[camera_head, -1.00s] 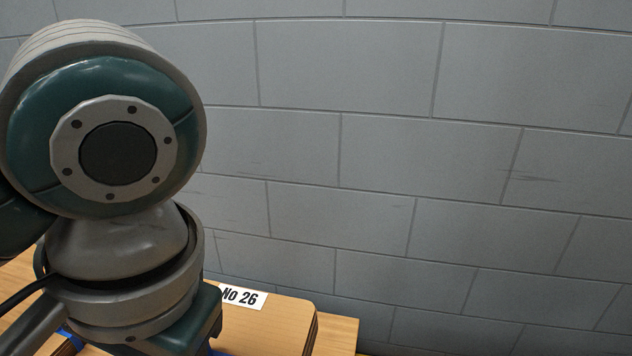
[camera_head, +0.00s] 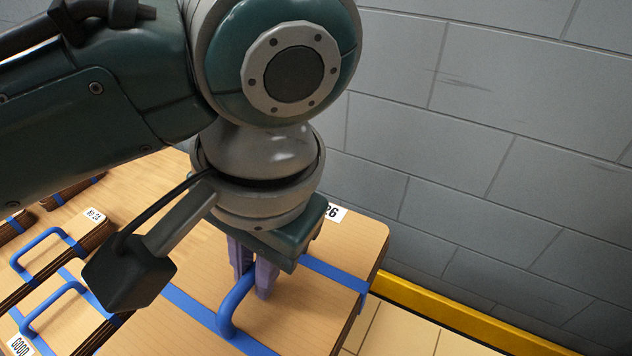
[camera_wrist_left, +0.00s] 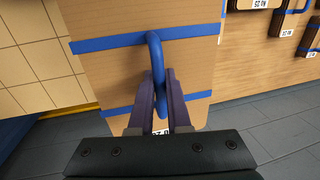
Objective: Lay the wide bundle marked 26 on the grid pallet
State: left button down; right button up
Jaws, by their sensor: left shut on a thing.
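The wide bundle marked 26 (camera_head: 310,315) is a flat stack of light wood sheets with blue straps and a blue handle (camera_head: 235,305). It also shows in the left wrist view (camera_wrist_left: 125,75). My left gripper (camera_head: 252,280) is shut on the handle; its purple fingers (camera_wrist_left: 160,95) grip it from both sides in the left wrist view. My arm partly covers the label. A tan surface with grid lines and a yellow edge, apparently the grid pallet (camera_head: 400,330), lies beside the bundle at lower right. I cannot tell whether the bundle is lifted. My right gripper is out of view.
Smaller strapped bundles with blue handles lie at left, one marked 24 (camera_head: 75,230). They are on a wood-coloured table (camera_head: 165,170). A grey block wall (camera_head: 480,130) stands close behind the yellow edge (camera_head: 460,315). Grey floor (camera_wrist_left: 260,130) shows in the left wrist view.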

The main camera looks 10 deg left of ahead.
aim_at(267, 320)
pick_arm(q)
notch_tip(267, 320, down, 15)
jog(key=b, duration=0.6)
jog(key=shift+r, duration=0.35)
jog(key=shift+f, duration=0.2)
jog(key=c, duration=0.9)
grip_release()
